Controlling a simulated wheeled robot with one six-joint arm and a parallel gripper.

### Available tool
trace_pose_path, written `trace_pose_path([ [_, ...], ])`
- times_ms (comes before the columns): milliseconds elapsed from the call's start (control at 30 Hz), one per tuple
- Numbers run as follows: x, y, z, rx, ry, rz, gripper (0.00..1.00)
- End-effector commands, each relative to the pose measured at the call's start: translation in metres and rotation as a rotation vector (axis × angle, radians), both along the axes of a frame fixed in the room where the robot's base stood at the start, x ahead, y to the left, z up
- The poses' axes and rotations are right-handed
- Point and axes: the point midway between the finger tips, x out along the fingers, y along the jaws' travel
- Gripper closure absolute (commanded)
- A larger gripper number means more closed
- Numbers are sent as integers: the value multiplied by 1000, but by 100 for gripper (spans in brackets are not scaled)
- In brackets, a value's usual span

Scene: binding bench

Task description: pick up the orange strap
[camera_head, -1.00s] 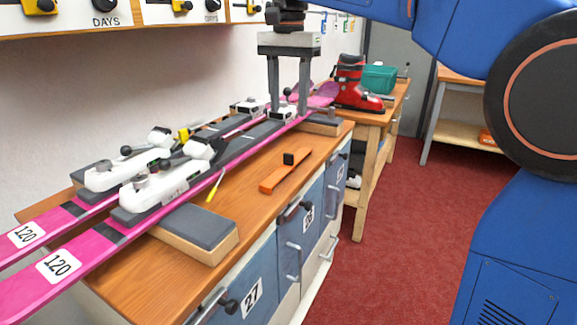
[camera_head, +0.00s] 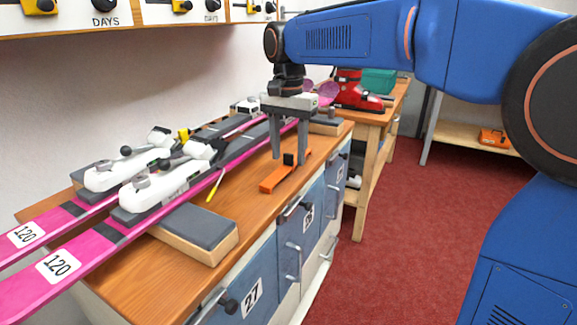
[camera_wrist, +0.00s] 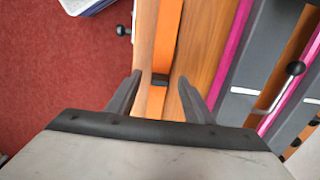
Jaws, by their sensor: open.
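The orange strap (camera_head: 281,178) lies flat on the wooden bench top (camera_head: 262,215), near its front edge. A small black block (camera_head: 289,158) sits on it, like a buckle. My gripper (camera_head: 289,155) is open and empty, pointing down above the strap. In the wrist view the strap (camera_wrist: 164,50) runs between the two fingers of my gripper (camera_wrist: 157,95), with the black block (camera_wrist: 159,80) between the fingertips. Part of the strap's far end is hidden behind a finger in the head view.
Two pink skis (camera_head: 95,253) with white bindings (camera_head: 172,185) lie along the bench, left of the strap. A padded block (camera_head: 200,228) and a yellow-handled tool (camera_head: 215,185) are nearby. A red boot (camera_head: 357,97) stands on a further bench. Cabinets with handles (camera_head: 293,250) front the bench.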

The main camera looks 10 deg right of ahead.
Motion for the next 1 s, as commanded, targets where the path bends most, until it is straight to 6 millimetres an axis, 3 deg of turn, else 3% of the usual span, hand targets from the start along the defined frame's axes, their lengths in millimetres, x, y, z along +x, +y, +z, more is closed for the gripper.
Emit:
trace_pose_path([
  [133,0,0,-12,0,0,0,53],
  [400,0,0,-14,0,0,0,55],
  [600,0,0,-14,0,0,0,98],
  [867,0,0,-12,1,-1,0,98],
  [1000,0,0,-2,1,-2,0,98],
])
